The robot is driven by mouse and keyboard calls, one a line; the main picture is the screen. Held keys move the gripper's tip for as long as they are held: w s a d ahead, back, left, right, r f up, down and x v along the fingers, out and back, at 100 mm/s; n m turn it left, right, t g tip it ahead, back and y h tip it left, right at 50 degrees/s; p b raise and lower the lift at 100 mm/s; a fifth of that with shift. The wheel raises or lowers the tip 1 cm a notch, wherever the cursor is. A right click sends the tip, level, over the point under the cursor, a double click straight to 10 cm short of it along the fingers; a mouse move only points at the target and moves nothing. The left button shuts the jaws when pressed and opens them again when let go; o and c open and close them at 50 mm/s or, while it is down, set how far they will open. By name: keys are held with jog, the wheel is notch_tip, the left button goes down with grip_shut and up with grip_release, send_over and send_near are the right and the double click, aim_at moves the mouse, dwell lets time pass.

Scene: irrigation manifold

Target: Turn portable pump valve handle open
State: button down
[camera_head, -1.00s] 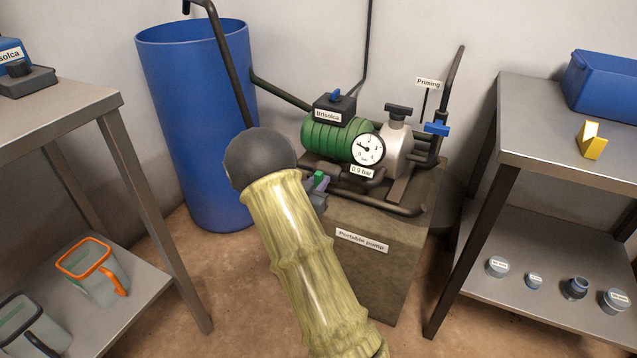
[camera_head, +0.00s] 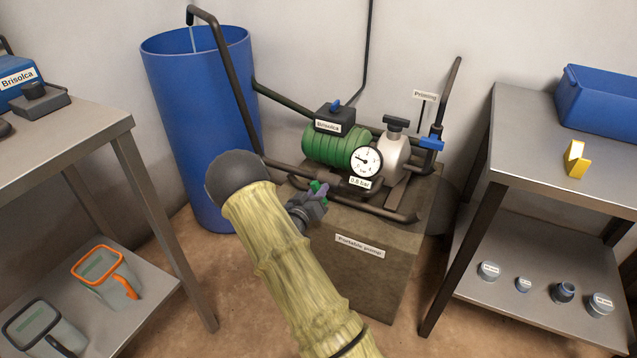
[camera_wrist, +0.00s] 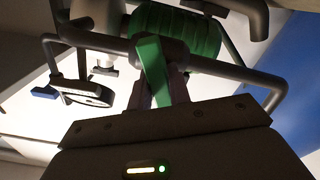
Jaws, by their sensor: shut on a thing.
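The portable pump has a green body (camera_head: 335,147) and sits on a brown block (camera_head: 370,262) labelled "Portable pump". Its gauge (camera_head: 365,161) has a tag reading 0.8 bar. A green valve handle (camera_head: 315,186) shows low at the pump's front left, partly hidden by my gripper. In the wrist view the green handle (camera_wrist: 152,66) stands between my fingers, its far end reaching past them toward the pipe. My gripper (camera_head: 319,195) is shut on this handle; its fingers also show in the wrist view (camera_wrist: 161,94). My arm covers the block's left side.
A blue barrel (camera_head: 180,120) stands behind left, with a thin water stream (camera_head: 193,38) under a bent pipe. A blue valve handle (camera_head: 431,143) is near the "Priming" tag. Steel tables flank the pump left (camera_head: 65,135) and right (camera_head: 530,150).

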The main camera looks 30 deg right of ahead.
jog(key=n+p, duration=0.3)
jog(key=shift+a+r+n, duration=0.1)
jog(key=shift+a+n, duration=0.05)
jog(key=shift+n, duration=0.25)
jog(key=n+p, duration=0.2)
jog(key=shift+w+n, duration=0.15)
jog(key=shift+n, duration=0.25)
jog(key=n+p, duration=0.2)
jog(key=n, duration=0.1)
jog(key=shift+a+f+n, duration=0.1)
jog(key=shift+f+n, duration=0.2)
jog(key=shift+f, duration=0.05)
jog(key=shift+f+n+p, duration=0.2)
jog(key=shift+n+p, duration=0.2)
jog(key=shift+n, duration=1.2)
jog(key=c, duration=1.3)
grip_release()
jog(key=shift+c, duration=0.2)
